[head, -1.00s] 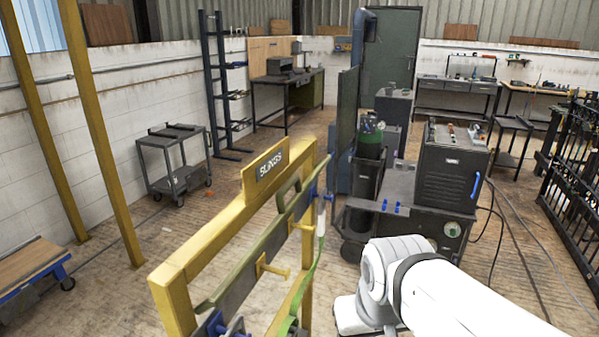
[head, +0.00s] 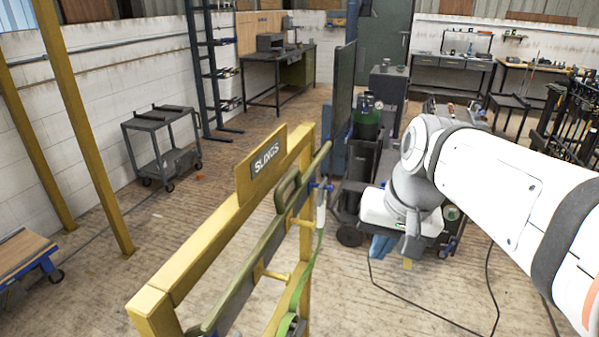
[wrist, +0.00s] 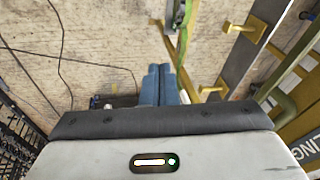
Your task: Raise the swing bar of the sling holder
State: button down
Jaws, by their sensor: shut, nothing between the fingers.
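The sling holder (head: 202,238) is a yellow frame with a SLINGS sign, at lower middle in the head view. Its olive-green swing bar (head: 253,258) runs slantwise along the frame, with a loop handle (head: 287,190) on it. In the wrist view the bar (wrist: 297,72) shows at the right, with the handle (wrist: 284,106) near it. My gripper (head: 381,249) has blue fingers and is shut and empty. It points down, to the right of the holder and apart from the bar. Its fingers show centrally in the wrist view (wrist: 158,72).
A green sling (head: 312,262) hangs at the holder's right side, near yellow pegs (head: 268,272). A cart with a gas cylinder (head: 367,125) stands behind my arm. A grey trolley (head: 160,145) stands at left.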

aim_at(280, 198)
jog(key=w+a+r+m+g+y, duration=0.1)
jog(key=w+a+r+y, duration=0.1)
jog(key=w+a+r, duration=0.3)
jog(key=w+r+m+y, duration=0.1)
jog(key=w+r, duration=0.2)
jog(key=r, duration=0.5)
jog(key=w+a+f+p, duration=0.2)
jog(key=w+a+f, duration=0.1)
jog(key=a+f, duration=0.5)
jog(key=shift+f, duration=0.3)
jog(key=shift+w+r, duration=0.15)
